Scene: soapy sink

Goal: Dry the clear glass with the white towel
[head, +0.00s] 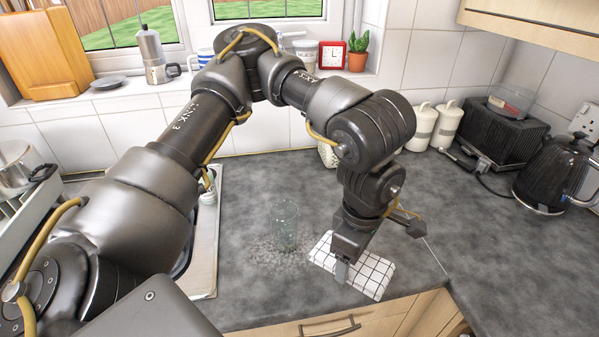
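The clear glass (285,226) stands upright on the grey counter, left of my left gripper. Wet-looking speckles lie on the counter around its base. The white towel (372,276), with a dark grid pattern, lies on the counter near the front edge, right of the glass. My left gripper (342,271) points down at the towel's left part and overlaps it in view. I see only one fingertip clearly, so I cannot tell if it is open, shut or touching the cloth. My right gripper is not in view.
The sink edge (207,250) is left of the glass, partly behind my arm. A black kettle (556,172), a toaster (502,130) and white canisters (436,124) stand at the back right. The counter right of the towel is clear.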

